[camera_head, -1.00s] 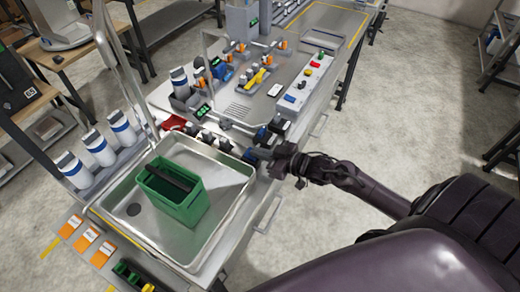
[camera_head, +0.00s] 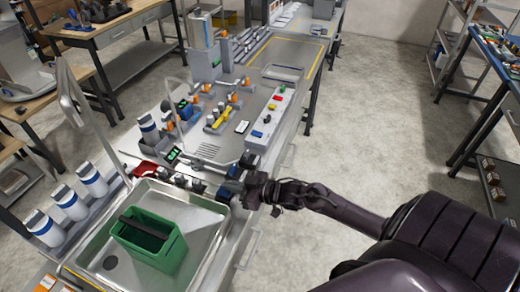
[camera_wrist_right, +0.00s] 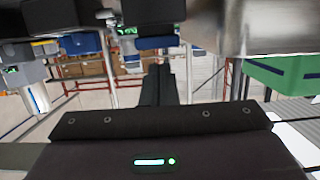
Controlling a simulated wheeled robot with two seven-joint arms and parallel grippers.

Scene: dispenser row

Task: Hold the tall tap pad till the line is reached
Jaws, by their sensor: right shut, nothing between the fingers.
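A tall grey tap (camera_head: 75,105) rises behind the metal sink basin (camera_head: 205,232) at the left of the head view. A green crate (camera_head: 165,255) with a dark bar across its top stands in the basin; it also shows in the wrist view (camera_wrist_right: 285,78). Small dark blocks, some blue, line the basin's far right edge; which is the tall tap's pad I cannot tell. My right gripper (camera_head: 238,189) is shut and empty beside the end block, and contact is unclear. In the wrist view its fingers (camera_wrist_right: 158,82) lie together below dark and blue blocks (camera_wrist_right: 82,42). No fill line is discernible.
White-and-blue canisters (camera_head: 72,203) stand left of the basin. Beyond it are a grey control box (camera_head: 262,125) with coloured buttons and orange-capped fittings (camera_head: 233,98). A thin curved spout (camera_head: 184,82) rises there. Open floor lies to the right.

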